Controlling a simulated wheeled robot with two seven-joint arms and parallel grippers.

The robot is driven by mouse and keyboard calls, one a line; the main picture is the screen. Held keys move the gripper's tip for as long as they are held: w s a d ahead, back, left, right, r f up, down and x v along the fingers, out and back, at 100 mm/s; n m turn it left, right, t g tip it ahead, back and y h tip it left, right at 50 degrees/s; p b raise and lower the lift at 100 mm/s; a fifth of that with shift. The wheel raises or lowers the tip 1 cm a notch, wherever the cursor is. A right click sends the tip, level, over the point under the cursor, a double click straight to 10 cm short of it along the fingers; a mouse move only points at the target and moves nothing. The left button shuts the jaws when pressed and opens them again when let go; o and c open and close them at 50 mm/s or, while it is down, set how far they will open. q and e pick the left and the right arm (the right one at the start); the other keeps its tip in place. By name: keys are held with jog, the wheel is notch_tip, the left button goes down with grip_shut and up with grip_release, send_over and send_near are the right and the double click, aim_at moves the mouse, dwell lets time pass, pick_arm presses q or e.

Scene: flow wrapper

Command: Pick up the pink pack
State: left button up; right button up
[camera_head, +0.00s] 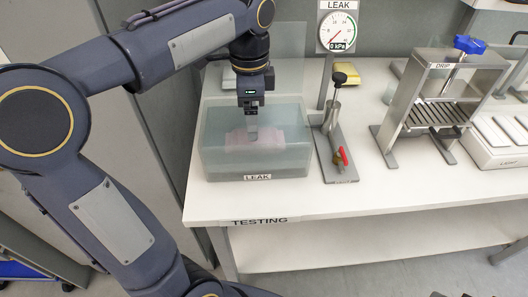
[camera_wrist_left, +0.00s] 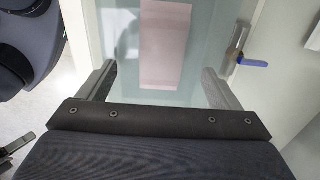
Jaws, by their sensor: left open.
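The pink pack (camera_head: 268,139) lies in the clear water-filled tank labelled LEAK (camera_head: 218,165). It looks pale and blurred through the tank wall. My left gripper (camera_head: 252,132) points straight down into the tank from above, with its fingertips at or just over the pack; contact cannot be told. In the left wrist view the pack (camera_wrist_left: 164,45) is a flat pink rectangle ahead of my open left gripper (camera_wrist_left: 160,85). Its near end reaches between the two fingers, with a gap on each side. My right gripper is out of view.
A metal DRIP stand with a blue knob (camera_head: 470,45) is further right. The front of the white table (camera_head: 330,203) is clear.

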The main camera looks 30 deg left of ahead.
pick_arm(q)
jog(key=f, duration=0.2)
jog(key=f+b, duration=0.1)
jog(key=f, duration=0.4)
jog(key=shift+a+f+b, duration=0.15)
jog(key=shift+a+b, duration=0.15)
jog(key=shift+b, duration=0.1)
jog(key=shift+c, duration=0.2)
jog(key=c, duration=1.1)
